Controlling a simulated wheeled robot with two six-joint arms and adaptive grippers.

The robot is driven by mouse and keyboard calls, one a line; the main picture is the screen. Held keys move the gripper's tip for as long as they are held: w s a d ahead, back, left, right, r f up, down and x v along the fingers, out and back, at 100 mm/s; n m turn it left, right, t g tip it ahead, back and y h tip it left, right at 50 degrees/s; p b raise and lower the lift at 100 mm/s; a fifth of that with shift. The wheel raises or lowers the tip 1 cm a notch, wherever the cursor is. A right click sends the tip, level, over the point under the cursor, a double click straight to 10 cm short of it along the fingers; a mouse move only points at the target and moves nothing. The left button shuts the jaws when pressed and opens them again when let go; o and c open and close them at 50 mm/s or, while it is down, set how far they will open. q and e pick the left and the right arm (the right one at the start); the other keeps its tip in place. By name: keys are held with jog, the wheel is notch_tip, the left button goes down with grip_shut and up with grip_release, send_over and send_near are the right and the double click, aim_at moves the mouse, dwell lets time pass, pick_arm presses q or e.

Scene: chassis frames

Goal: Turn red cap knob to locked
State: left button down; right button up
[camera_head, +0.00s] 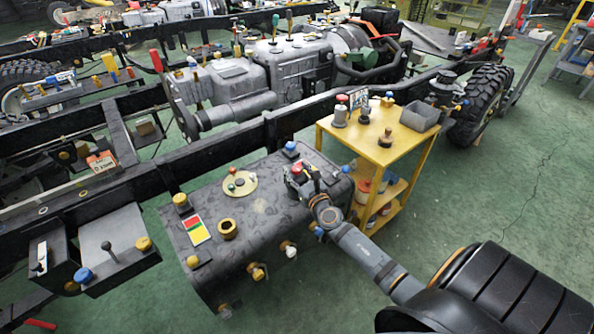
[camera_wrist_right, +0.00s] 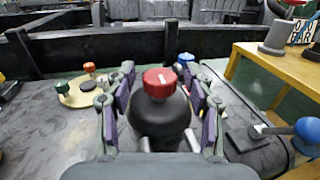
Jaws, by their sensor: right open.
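The red cap knob (camera_wrist_right: 160,82) sits on top of a black dome-shaped body, with a short pale mark on its top. In the head view the red cap (camera_head: 297,169) shows on the grey tank (camera_head: 262,212), partly covered by my right gripper (camera_head: 304,180). In the right wrist view the fingers of my right gripper (camera_wrist_right: 160,74) stand on either side of the knob, apart, with visible gaps. No lock wording can be read. My left gripper is not in view.
A beige disc with green and orange knobs (camera_head: 239,184) lies left of the red cap. A blue-capped fitting (camera_head: 291,149) stands behind it. A yellow cart (camera_head: 376,152) with a grey bin (camera_head: 420,116) stands to the right. The black chassis rail (camera_head: 232,141) runs behind the tank.

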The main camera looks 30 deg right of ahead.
jog(key=shift+w, duration=0.1)
grip_shut()
dwell(0.3)
